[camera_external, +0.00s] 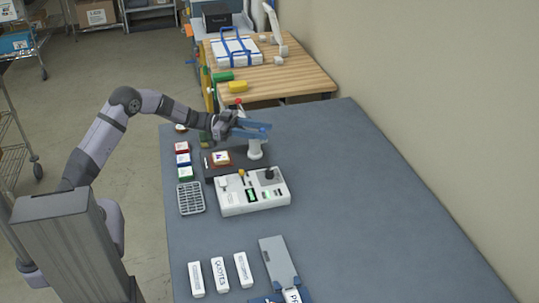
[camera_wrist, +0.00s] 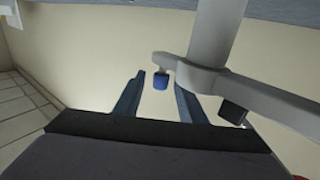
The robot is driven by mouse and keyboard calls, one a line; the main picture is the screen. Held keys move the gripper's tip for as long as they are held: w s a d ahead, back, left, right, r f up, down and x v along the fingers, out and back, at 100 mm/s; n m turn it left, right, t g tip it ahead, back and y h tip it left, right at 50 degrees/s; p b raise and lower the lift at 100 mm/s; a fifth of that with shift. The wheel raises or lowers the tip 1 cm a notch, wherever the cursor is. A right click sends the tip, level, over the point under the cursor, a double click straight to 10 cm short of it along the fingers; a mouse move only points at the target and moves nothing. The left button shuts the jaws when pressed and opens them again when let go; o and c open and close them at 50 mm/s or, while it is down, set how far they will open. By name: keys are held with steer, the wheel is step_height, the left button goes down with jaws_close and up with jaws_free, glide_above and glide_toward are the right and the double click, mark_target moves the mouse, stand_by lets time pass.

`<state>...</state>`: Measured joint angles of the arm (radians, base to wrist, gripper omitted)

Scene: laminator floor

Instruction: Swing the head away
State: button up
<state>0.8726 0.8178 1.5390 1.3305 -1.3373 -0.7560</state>
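The head appears in the wrist view as a grey arm (camera_wrist: 265,97) on a thick grey post (camera_wrist: 215,35), with a blue cap (camera_wrist: 161,81) at one end and a black block (camera_wrist: 233,111) underneath. In the external view the pale post (camera_external: 255,150) stands behind the white control box (camera_external: 252,199), and my gripper hides most of the head. My gripper (camera_external: 264,128) reaches across the post's top from the left. Its two blue fingers are apart, and the blue cap shows between them in the wrist view. Contact cannot be told.
A red ball knob (camera_external: 239,101) stands just behind my gripper. Small coloured boxes (camera_external: 183,160) and a grey grid tray (camera_external: 191,198) lie left of the control box. White boxes (camera_external: 220,274) and a grey tray (camera_external: 279,262) lie at the front. The table's right side is clear.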

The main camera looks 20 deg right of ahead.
steer(key=b+v, duration=0.1)
steer(key=v, duration=0.5)
steer(key=shift+w+a, duration=0.15)
steer(key=shift+a, duration=0.1)
